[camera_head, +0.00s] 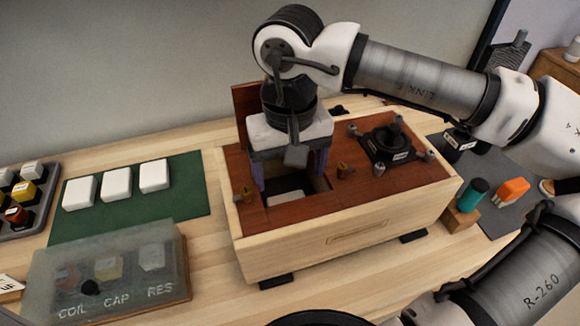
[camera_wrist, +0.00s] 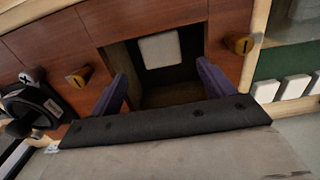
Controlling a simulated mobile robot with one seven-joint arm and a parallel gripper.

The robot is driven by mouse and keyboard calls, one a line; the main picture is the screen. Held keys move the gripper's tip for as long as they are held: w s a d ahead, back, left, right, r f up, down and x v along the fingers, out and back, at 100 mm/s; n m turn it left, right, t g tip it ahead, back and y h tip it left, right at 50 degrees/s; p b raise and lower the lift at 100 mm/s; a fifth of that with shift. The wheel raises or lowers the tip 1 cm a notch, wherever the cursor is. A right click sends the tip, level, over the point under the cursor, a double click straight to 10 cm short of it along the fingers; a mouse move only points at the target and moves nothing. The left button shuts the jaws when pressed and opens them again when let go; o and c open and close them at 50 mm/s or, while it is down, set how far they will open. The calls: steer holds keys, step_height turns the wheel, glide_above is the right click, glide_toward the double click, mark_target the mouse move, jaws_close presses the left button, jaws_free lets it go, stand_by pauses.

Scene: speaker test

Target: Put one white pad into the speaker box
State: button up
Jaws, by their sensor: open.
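The speaker box (camera_head: 335,243) is a light wooden case with a reddish-brown top and a square opening. My gripper (camera_head: 288,180) is over that opening, pointing down, with its purple fingers apart. In the wrist view my gripper (camera_wrist: 162,90) is open and empty above the opening. One white pad (camera_wrist: 160,50) lies inside the box, below the fingers and apart from them; part of it also shows in the head view (camera_head: 287,196). Three more white pads (camera_head: 117,184) lie in a row on the green mat (camera_head: 185,207) left of the box.
A black round speaker driver (camera_head: 383,143) sits on the box top at right, with small knobs around it. A clear-lidded case (camera_head: 105,275) marked COIL, CAP, RES stands at front left. A tray of small parts (camera_head: 25,195) is far left. Green (camera_head: 470,194) and orange (camera_head: 512,191) items are at right.

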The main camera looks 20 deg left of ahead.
step_height(320, 180, up, 14)
steer(key=shift+f, duration=0.2)
stand_by(0.6)
